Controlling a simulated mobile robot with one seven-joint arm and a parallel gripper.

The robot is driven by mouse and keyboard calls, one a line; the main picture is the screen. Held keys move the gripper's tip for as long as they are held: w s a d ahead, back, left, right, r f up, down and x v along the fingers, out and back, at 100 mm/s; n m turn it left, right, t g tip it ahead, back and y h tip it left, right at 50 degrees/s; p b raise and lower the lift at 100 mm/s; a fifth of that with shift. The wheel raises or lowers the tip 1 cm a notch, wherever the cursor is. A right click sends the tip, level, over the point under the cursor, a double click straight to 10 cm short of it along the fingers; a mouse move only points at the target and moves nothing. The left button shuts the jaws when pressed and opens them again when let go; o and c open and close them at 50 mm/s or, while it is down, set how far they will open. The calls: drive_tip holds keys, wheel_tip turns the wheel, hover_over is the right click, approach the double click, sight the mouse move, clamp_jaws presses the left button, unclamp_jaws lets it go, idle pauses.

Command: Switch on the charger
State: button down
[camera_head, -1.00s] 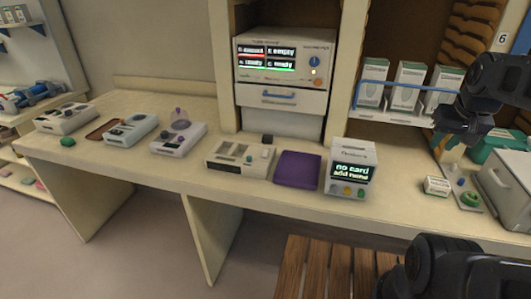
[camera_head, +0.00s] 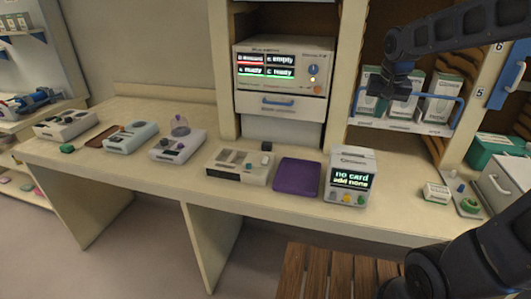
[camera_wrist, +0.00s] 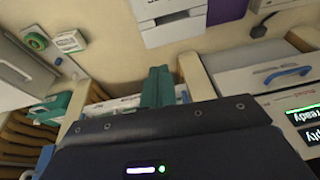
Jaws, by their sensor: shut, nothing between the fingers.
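A grey boxed unit (camera_head: 284,88) sits in the cabinet bay above a drawer. It is probably the charger, but its label is too small to read. Its screen is lit with red and green bars and words such as "empty" and "ready". A blue knob (camera_head: 313,69) and a small orange light are right of the screen. My gripper (camera_head: 373,96) is right of this unit, in front of the white boxes on the shelf. Its teal fingers (camera_wrist: 157,87) are together and empty. The unit's screen (camera_wrist: 300,115) shows at the right edge of the wrist view.
A box with a "no card" screen (camera_head: 350,177) stands on the counter beside a purple mat (camera_head: 297,176). A slotted device (camera_head: 239,165) is left of the mat. A drawer with a blue handle (camera_head: 278,103) lies below the unit. A blue rail (camera_head: 425,93) fronts the shelf boxes.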

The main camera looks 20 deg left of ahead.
drive_tip(key=w+a+f, duration=0.2)
drive_tip(key=w+a, duration=0.2)
drive_tip(key=a, duration=0.6)
drive_tip(key=g, duration=0.1)
hover_over(266, 157)
drive_tip(key=s, duration=0.4)
drive_tip(key=s+x, duration=0.2)
drive_tip(key=x, duration=0.7)
drive_tip(key=shift+w+d+f+h, duration=0.1)
drive_tip(key=shift+w+d+h, duration=0.1)
drive_tip(key=shift+w+h, duration=0.1)
drive_tip(key=shift+f, duration=0.1)
drive_tip(key=x, duration=1.3)
drive_tip(key=shift+w+f, duration=0.1)
drive_tip(key=shift+f, duration=0.3)
